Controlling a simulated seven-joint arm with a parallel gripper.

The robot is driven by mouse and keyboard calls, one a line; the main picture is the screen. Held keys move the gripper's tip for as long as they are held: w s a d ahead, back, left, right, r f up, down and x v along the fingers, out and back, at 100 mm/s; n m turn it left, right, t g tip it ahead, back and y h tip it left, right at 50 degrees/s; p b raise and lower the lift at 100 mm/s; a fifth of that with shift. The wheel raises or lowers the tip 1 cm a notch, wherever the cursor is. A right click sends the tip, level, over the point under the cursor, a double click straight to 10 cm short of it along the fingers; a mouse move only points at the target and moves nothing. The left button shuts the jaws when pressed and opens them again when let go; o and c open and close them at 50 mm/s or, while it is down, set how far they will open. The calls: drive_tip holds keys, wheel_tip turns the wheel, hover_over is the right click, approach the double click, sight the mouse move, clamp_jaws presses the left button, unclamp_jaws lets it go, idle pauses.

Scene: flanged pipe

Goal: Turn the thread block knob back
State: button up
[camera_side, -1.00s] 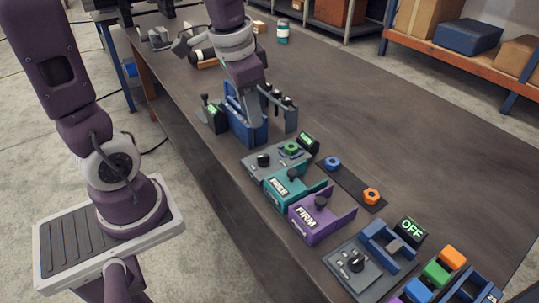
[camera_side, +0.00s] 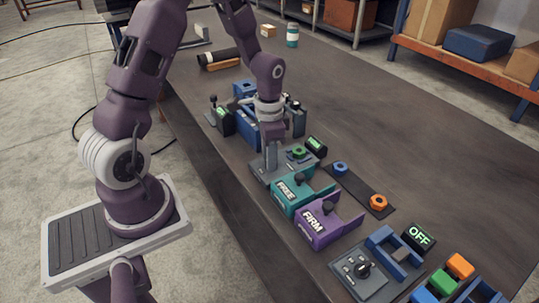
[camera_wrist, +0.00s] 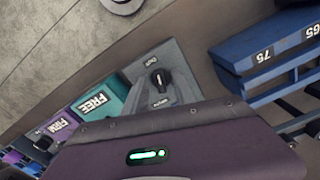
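The grey thread block (camera_side: 262,174) lies on the table with a green nut (camera_side: 299,152) on its right part. In the side view my gripper (camera_side: 270,172) points down over the block's left part and hides the knob. I cannot tell whether the fingers touch the knob.
A teal block marked FREE (camera_side: 290,193) and a purple block marked FIRM (camera_side: 318,225) stand just in front. A blue stand (camera_side: 246,130) is behind. A small display (camera_side: 316,144) stands beside the block.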

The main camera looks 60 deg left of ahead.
clamp_jaws()
drive_tip(key=n, duration=0.3)
drive_tip(key=shift+n, duration=0.4)
unclamp_jaws()
wheel_tip(320, 180, up, 7)
drive_tip(key=shift+r, duration=0.1)
drive_tip(key=shift+d, duration=0.1)
